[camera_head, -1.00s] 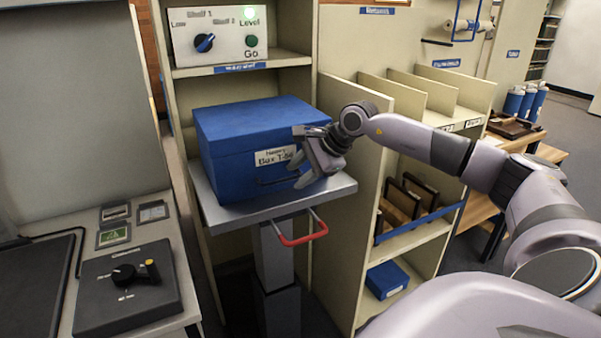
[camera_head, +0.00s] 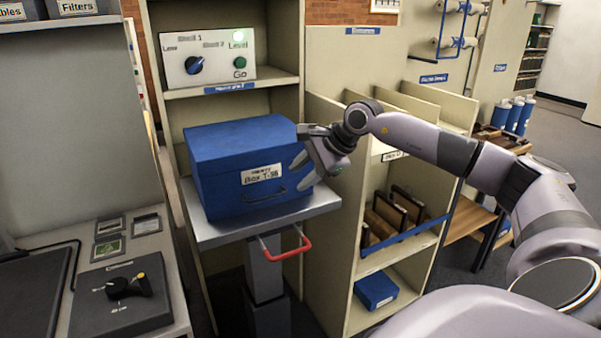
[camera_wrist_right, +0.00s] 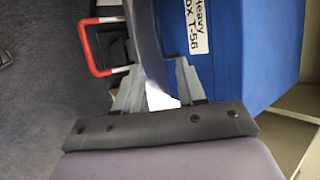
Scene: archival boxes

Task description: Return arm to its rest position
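My right gripper (camera_head: 304,172) is open and empty at the front right corner of the blue lidded box (camera_head: 235,195), with its fingers spread. I cannot tell whether a finger touches the box. My right arm (camera_head: 420,137) reaches in from the right, bent at the elbow. In the right wrist view the two fingers of the right gripper (camera_wrist_right: 157,72) stand apart, with the box (camera_wrist_right: 245,55) just to their right. My left gripper is not in view.
The box sits on a grey lift platform (camera_head: 215,236) with a red handle (camera_head: 287,252). A control panel (camera_head: 208,60) with a lit green lamp is on the shelf behind. A divided shelf unit (camera_head: 340,215) stands close under my right arm. A dial console (camera_head: 122,303) is at left.

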